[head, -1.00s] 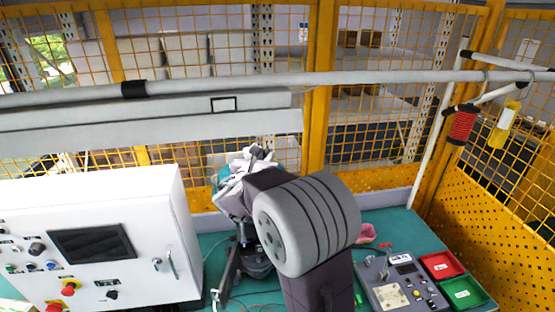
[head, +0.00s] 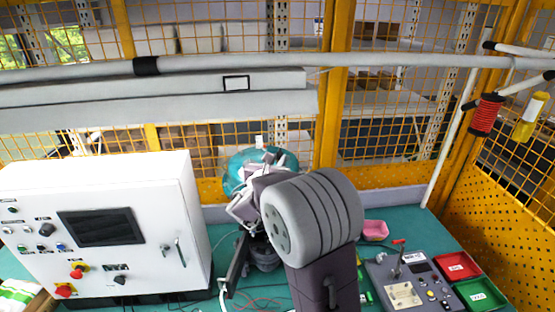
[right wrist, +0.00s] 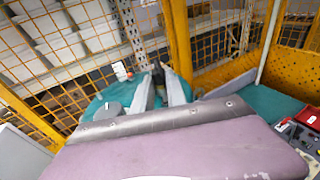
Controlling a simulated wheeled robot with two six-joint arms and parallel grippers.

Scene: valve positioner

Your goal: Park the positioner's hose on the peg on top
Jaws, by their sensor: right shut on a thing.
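The positioner (head: 233,168) is a rounded teal body on a dark stand behind my right arm. A small white peg (head: 258,141) stands up on its top. In the right wrist view the teal body (right wrist: 92,108) lies left of and under the fingers, and the peg, white with an orange part (right wrist: 121,70), is left of the fingertips. My right gripper (head: 243,208) is in front of the positioner. In the wrist view its fingers (right wrist: 160,84) are shut on a dark piece (right wrist: 157,70), which seems to be the hose's end. The rest of the hose is hidden. My left gripper is out of view.
A white control cabinet (head: 150,225) stands at left. A grey control box (head: 405,285), red bin (head: 458,266), green bin (head: 476,294) and pink tray (head: 374,230) are at right. Thin cables lie on the teal table. Yellow mesh fence closes the back.

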